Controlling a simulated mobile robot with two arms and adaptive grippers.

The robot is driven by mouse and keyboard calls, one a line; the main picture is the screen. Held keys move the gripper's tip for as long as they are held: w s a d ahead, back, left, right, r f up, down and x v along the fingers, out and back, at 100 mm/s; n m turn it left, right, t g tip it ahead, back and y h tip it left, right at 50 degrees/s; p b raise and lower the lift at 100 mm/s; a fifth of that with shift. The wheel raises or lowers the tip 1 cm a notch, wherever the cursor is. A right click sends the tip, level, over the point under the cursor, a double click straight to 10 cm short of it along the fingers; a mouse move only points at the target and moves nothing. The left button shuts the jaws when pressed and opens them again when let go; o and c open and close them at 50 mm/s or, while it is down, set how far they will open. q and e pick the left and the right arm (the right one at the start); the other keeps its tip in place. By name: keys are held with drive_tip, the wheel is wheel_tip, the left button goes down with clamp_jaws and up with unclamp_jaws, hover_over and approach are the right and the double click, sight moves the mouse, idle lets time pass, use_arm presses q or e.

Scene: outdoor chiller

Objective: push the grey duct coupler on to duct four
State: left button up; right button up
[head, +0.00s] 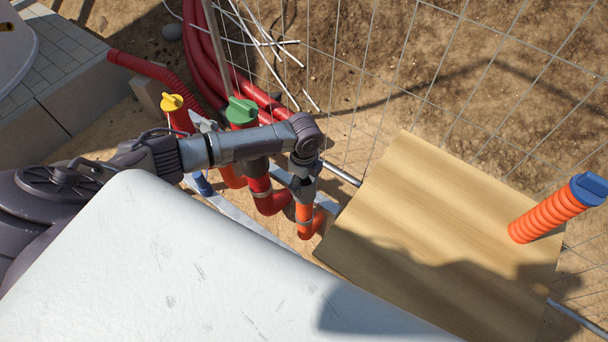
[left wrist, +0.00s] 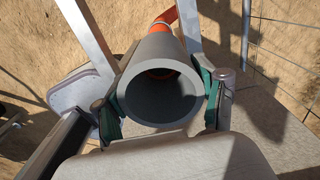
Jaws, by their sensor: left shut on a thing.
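My left gripper (head: 303,182) hangs at the end of its arm, over the right end of the row of ducts. In the left wrist view it is shut on the grey coupler (left wrist: 160,112), with a green pad on each side of it. I look into the coupler's open end. An orange duct (left wrist: 167,18) shows beyond its far rim. In the head view this orange duct (head: 306,222) stands directly below the gripper. How far the coupler sits over the duct is hidden. My right gripper is not in view.
Beside it are red ducts, one with a green cap (head: 241,110) and one with a yellow cap (head: 172,102). A wooden board (head: 430,230) lies to the right, with a blue-capped orange duct (head: 548,215) near its right edge. Wire mesh fencing (head: 400,85) runs behind.

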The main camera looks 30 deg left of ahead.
use_arm(q)
drive_tip(key=shift+f, duration=0.15)
drive_tip(key=shift+f+b, duration=0.85)
drive_tip(key=shift+f, duration=0.3)
drive_tip(key=o, duration=1.8)
drive_tip(key=shift+c, duration=0.2)
wheel_tip(320, 180, up, 7)
drive_tip(key=p, duration=0.7)
drive_tip(key=shift+p, duration=0.3)
